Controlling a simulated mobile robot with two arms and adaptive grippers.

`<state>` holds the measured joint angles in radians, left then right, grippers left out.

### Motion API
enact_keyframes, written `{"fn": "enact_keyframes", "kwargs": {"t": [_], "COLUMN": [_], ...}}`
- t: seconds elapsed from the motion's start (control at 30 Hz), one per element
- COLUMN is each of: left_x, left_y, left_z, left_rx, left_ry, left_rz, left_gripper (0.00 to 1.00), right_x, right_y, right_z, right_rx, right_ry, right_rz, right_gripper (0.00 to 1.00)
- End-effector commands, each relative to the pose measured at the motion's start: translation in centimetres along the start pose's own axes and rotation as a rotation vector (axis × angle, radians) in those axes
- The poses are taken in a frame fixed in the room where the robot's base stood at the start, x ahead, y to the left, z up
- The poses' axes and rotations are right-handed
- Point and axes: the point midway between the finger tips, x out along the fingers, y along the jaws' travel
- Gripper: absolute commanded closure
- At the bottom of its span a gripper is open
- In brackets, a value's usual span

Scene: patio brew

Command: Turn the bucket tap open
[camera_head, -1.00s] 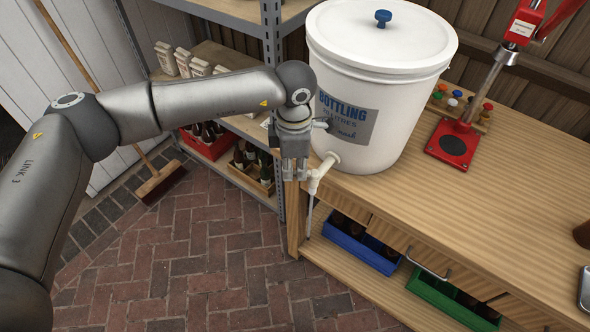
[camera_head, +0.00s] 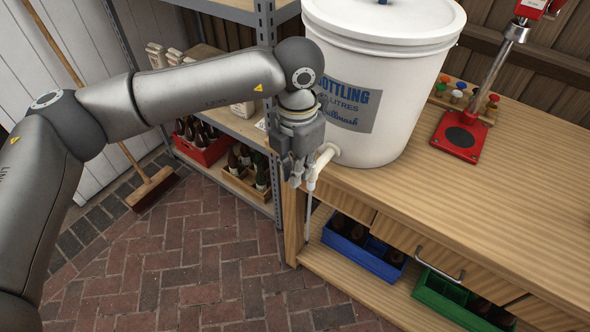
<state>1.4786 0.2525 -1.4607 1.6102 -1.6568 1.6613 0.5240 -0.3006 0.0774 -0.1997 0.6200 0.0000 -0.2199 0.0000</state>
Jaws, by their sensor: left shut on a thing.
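The white bottling bucket (camera_head: 385,85) stands at the left end of the wooden bench. Its white tap (camera_head: 325,160) sticks out low on the bucket's front left side, over the bench edge, with a thin tube hanging below it. My left gripper (camera_head: 293,182) reaches down beside the tap, its fingers at the tap's left side. It is shut on a small part there, which looks like the tap's lever; the fingers hide most of it, so I cannot tell how far it is turned. My right gripper does not show.
A red bottle capper (camera_head: 460,138) and a rack of coloured caps (camera_head: 468,95) stand on the bench (camera_head: 450,200). Below are a blue crate (camera_head: 362,255) and a green crate (camera_head: 450,300). A metal shelf (camera_head: 267,70) stands close behind my left arm.

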Motion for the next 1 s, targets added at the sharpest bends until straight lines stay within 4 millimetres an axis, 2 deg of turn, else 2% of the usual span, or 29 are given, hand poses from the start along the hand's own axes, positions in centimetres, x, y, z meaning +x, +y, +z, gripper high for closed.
{"fn": "enact_keyframes", "kwargs": {"t": [0.53,0.57,0.7,1.0], "left_x": [-0.19,-0.19,-0.15,-0.12], "left_y": [-0.06,-0.06,-0.07,-0.09], "left_z": [0.09,0.09,0.07,0.03], "left_rx": [-0.023,-0.023,-0.023,-0.022], "left_ry": [-0.003,-0.003,-0.003,-0.001], "left_rz": [0.001,0.001,0.001,0.0], "left_gripper": [1.0,0.86,0.68,0.68], "right_x": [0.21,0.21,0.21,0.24], "right_y": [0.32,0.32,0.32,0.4], "right_z": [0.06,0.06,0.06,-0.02], "right_rx": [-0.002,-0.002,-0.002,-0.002], "right_ry": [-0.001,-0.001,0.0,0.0], "right_rz": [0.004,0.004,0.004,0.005], "right_gripper": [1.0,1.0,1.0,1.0]}}
